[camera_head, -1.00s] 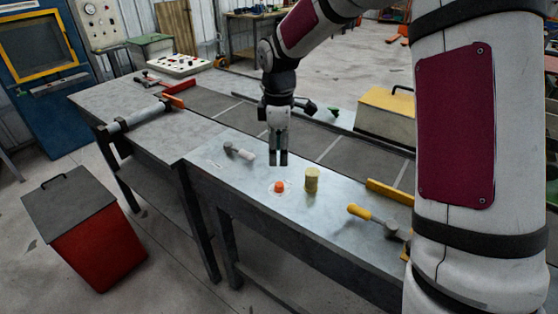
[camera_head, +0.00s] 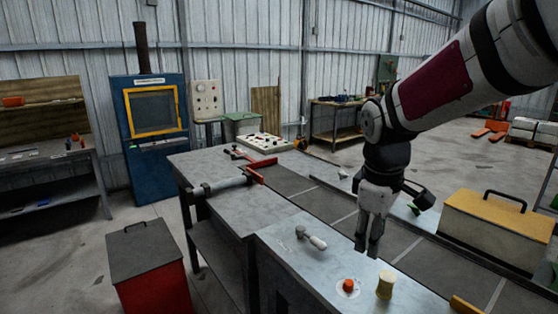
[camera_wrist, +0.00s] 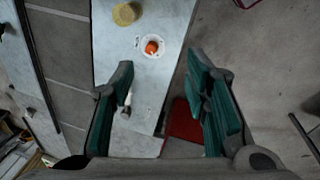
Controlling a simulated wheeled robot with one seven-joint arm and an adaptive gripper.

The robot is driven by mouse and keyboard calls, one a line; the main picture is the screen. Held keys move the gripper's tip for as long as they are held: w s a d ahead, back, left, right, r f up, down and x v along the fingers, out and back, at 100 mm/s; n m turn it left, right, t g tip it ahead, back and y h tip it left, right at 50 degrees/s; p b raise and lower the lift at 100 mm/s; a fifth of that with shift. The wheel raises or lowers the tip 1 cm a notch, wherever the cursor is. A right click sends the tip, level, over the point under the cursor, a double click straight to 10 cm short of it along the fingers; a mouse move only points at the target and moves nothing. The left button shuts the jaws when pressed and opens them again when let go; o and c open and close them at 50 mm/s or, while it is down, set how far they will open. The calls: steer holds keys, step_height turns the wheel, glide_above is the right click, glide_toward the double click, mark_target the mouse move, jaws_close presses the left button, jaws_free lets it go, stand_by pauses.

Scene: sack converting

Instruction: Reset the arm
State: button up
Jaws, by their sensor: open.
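My gripper (camera_head: 367,243) hangs fingers-down above the metal workbench (camera_head: 292,268) in the head view, clear of everything on it.
A red bin (camera_head: 152,285) with a grey lid stands on the floor left of the bench. A yellow box (camera_head: 497,225) with a black handle stands beyond the dark conveyor strip (camera_head: 400,247). A blue cabinet (camera_head: 155,150) stands at the back. The air around my gripper looks free.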

steer(key=s+r+m+t, duration=0.1)
steer(key=s+m, duration=0.4)
steer(key=s, duration=0.5)
steer(key=s+r+m+t+y, duration=0.1)
steer(key=s+r+m, duration=0.3)
steer(key=s, duration=0.6)
steer(key=shift+r+m+t, duration=0.35)
steer(key=shift+m+t, duration=0.05)
steer(key=shift+t, duration=0.4)
